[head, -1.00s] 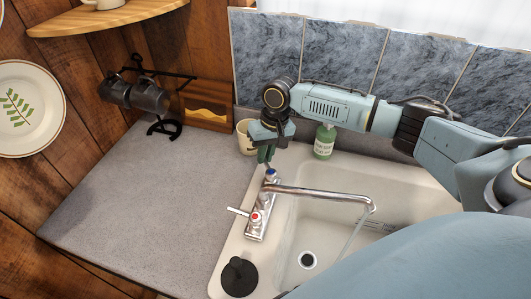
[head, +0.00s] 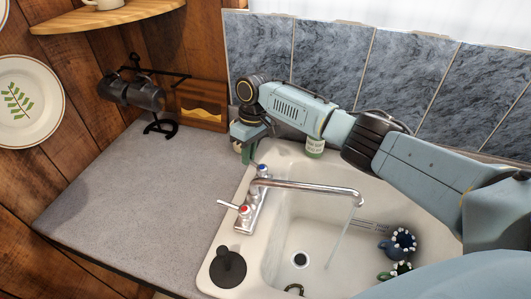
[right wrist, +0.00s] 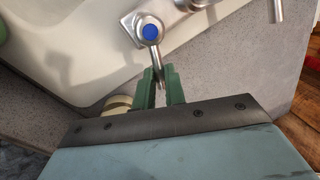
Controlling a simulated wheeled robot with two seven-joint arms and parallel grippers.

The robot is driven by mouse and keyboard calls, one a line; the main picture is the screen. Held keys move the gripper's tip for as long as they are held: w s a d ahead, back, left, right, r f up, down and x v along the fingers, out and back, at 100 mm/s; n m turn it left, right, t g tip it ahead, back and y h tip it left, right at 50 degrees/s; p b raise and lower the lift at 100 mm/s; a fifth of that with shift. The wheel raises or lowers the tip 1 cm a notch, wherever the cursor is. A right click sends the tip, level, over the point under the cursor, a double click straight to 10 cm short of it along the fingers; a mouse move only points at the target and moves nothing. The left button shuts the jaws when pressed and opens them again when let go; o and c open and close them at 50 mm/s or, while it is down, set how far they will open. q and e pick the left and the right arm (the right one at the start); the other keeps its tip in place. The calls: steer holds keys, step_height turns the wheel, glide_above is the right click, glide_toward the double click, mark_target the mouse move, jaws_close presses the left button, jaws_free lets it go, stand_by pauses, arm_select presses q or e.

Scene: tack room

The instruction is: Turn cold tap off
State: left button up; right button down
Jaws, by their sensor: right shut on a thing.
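The mixer tap (head: 250,205) stands on the sink's left rim, with its chrome spout reaching over the basin. A thin stream of water (head: 336,243) runs from the spout. The cold tap (head: 262,168) has a blue cap and is at the far end; in the right wrist view its blue cap (right wrist: 150,31) is plain, with a chrome lever running from it. My right gripper (head: 247,150) is behind the cold tap, its green fingers (right wrist: 161,84) shut on the lever's end. The hot tap (head: 244,210) has a red cap and a lever pointing left. My left gripper is out of view.
In the white sink (head: 285,225) lie a blue item with white dots (head: 400,243) and a smaller green one beneath it. A black plug (head: 228,267) sits on the near rim.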

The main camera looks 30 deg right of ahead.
steer(key=shift+a+r+n, duration=0.1)
steer(key=shift+a+n, duration=0.15)
steer(key=shift+n, duration=0.25)
steer(key=shift+s+a+n+p, duration=0.1)
steer(key=shift+n+p, duration=0.2)
steer(key=shift+s+a+n+g, duration=0.2)
steer(key=shift+a+n+g, duration=0.15)
steer(key=shift+n, duration=0.65)
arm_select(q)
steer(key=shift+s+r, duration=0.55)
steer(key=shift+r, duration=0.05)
arm_select(e)
steer(key=shift+s, duration=0.1)
steer(key=shift+a+n+h, duration=0.1)
steer(key=shift+n+h, duration=0.2)
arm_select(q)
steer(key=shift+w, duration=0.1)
arm_select(e)
steer(key=c, duration=1.5)
jaws_free()
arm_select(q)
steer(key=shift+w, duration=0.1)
arm_select(e)
steer(key=shift+o, duration=0.2)
